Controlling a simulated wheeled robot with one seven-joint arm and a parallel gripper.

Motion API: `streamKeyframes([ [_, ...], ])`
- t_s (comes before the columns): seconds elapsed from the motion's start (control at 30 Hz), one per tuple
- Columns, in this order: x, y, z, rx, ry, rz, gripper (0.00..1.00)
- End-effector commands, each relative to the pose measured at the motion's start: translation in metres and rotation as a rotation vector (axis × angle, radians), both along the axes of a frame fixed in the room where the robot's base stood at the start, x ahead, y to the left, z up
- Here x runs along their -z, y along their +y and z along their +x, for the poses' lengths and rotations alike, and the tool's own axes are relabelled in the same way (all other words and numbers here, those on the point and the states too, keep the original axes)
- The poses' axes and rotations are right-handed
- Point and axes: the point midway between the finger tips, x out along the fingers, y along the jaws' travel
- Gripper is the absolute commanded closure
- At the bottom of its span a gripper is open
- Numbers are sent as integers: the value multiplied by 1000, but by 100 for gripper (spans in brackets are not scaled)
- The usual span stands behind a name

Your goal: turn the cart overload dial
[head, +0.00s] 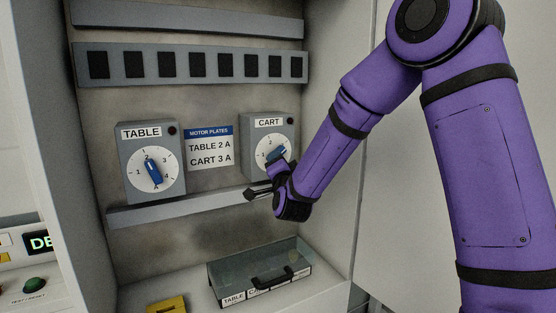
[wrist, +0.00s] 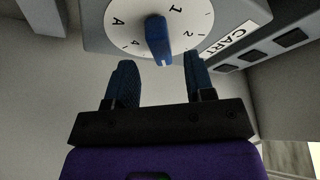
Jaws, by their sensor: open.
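The cart box (head: 254,128) is grey, labelled CART, on the right of the cabinet's back wall. Its white dial (head: 264,144) has a blue knob (head: 277,154), partly hidden by my wrist in the head view. My gripper (head: 250,192) is open and empty, just below and in front of the cart dial. In the wrist view, the fingers of my gripper (wrist: 159,62) are spread on either side of the knob's line, apparently short of it.
The table box (head: 128,160) with a similar blue knob (head: 153,171) is at left. A motor plate sign (head: 209,148) hangs between them. A grey rail (head: 180,208) runs below. A clear cover with a black handle (head: 272,280) and a yellow item (head: 167,306) are lower down.

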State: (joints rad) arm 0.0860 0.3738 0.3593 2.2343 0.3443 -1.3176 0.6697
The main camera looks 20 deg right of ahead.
Motion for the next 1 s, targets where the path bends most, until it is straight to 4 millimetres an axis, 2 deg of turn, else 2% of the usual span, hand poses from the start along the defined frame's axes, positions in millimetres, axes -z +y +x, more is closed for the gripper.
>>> streamKeyframes([
  [0.2, 9, 5, -40, -1, 1, -1, 51],
  [0.4, 15, 8, -64, 1, 1, 0, 51],
  [0.6, 17, 9, -71, 1, 1, -1, 51],
  [1.0, 16, 9, -71, 0, 3, -2, 51],
])
